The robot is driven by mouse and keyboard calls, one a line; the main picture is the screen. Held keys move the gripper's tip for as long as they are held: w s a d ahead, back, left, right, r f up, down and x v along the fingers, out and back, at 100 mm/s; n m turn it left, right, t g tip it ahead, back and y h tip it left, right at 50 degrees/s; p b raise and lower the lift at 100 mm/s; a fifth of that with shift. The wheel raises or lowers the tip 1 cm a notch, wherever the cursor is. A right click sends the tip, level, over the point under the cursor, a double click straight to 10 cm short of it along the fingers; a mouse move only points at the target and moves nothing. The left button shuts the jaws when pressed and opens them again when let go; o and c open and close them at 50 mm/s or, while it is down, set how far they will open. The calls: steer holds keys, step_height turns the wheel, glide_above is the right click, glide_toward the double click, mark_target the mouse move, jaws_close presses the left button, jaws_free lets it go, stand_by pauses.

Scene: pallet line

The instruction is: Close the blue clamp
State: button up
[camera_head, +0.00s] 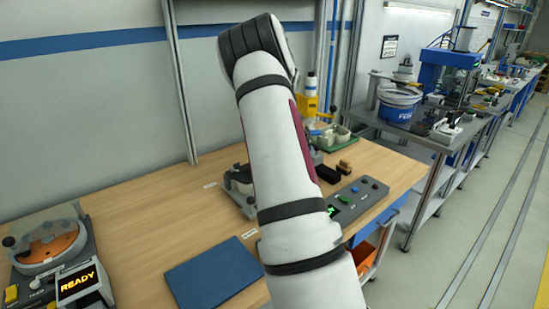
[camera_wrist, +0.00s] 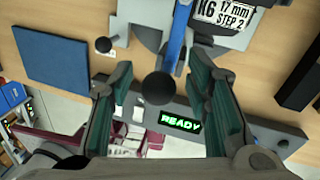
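The blue clamp shows in the wrist view as a blue lever arm (camera_wrist: 176,38) ending in a black ball knob (camera_wrist: 158,88). It is on a grey fixture (camera_wrist: 146,18) at the top of that view. My gripper (camera_wrist: 161,76) is open, with one green-padded finger on each side of the knob. Neither finger visibly touches it, and I cannot tell how deep the knob lies between them. A second black knob (camera_wrist: 103,45) stands to the left. In the head view the fixture (camera_head: 240,186) is largely hidden by my arm, and my gripper is hidden.
A control box (camera_head: 357,199) with a green display sits near the fixture; its display reads READY in the wrist view (camera_wrist: 181,121). A blue mat (camera_head: 214,274) lies on the wooden table (camera_head: 137,237). Another device (camera_head: 50,258) stands at left. Dark blocks (camera_head: 328,174) lie right of my arm.

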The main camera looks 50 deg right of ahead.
step_height(320, 180, up, 12)
steer(key=d, duration=0.2)
steer(key=shift+s+d, duration=0.15)
steer(key=shift+d, duration=0.05)
steer(key=shift+f, duration=0.15)
stand_by(0.6)
